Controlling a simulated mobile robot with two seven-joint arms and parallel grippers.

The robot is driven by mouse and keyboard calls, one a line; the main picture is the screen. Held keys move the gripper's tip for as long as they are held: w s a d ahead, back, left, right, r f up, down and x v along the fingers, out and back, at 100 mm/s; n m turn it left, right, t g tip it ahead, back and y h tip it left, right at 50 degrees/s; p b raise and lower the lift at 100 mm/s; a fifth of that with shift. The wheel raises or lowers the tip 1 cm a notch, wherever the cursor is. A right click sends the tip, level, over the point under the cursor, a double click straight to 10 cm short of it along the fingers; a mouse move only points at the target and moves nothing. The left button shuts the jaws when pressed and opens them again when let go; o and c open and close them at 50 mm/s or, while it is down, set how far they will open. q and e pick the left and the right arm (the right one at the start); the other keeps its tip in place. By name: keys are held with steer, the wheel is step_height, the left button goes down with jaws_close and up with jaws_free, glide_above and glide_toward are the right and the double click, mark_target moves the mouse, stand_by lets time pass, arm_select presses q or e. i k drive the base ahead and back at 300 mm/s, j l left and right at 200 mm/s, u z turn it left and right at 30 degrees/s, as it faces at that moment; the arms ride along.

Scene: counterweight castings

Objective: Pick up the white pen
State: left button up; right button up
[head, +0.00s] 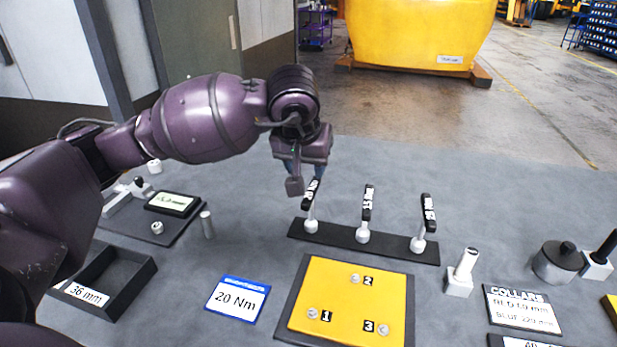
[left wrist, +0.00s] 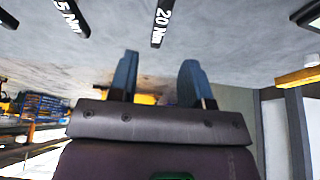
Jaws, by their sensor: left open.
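A white pen-like cylinder (head: 467,262) stands slightly tilted in a small white block on the grey table, right of the middle in the head view. My left gripper (head: 305,182) is open, with its fingers pointing down close to the leftmost black torque tool (head: 311,196). I cannot tell whether they touch. It is well to the left of the pen and apart from it. In the left wrist view its two fingers (left wrist: 158,82) are spread with nothing between them, and the pen does not show there. My right gripper is not in view.
Three torque tools stand in a black rack (head: 341,240). In front lies a yellow numbered plate (head: 349,303) beside a 20 Nm card (head: 237,299). A collars sign (head: 522,309) and a grey weight (head: 557,263) are right of the pen. A black tray (head: 129,286) is at left.

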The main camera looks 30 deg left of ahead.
mark_target(470, 256)
steer(key=k, duration=1)
